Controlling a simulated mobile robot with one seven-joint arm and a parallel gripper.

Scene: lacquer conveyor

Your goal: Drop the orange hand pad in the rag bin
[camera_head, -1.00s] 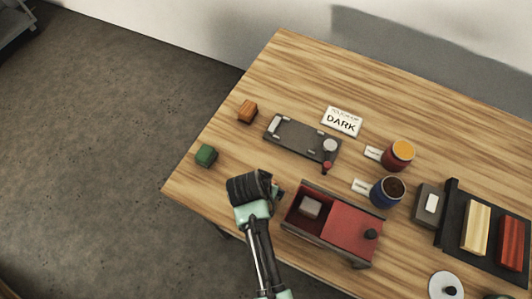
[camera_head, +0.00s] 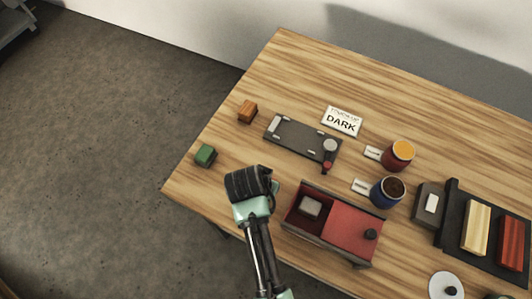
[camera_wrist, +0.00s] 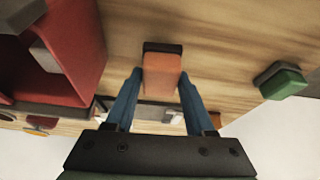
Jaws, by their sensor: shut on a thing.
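The orange hand pad (camera_wrist: 162,76), a small orange block with a dark end, sits between the two blue fingers of my gripper (camera_wrist: 160,80) in the wrist view. My gripper is shut on it. In the head view my gripper (camera_head: 249,184) is above the table's near left part, and its own dark body hides the pad. The red bin (camera_head: 345,226), apparently the rag bin, stands just right of my gripper. Its left part is open with a grey block (camera_head: 311,206) inside; its right part has a red top with a black knob. The bin also shows at left in the wrist view (camera_wrist: 85,45).
A green block (camera_head: 205,155) and an orange-brown block (camera_head: 247,111) lie near the table's left edge. Behind my gripper are a dark flat device (camera_head: 295,137) and a DARK sign (camera_head: 342,121). Two jars (camera_head: 398,155) (camera_head: 386,192) stand behind the bin.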

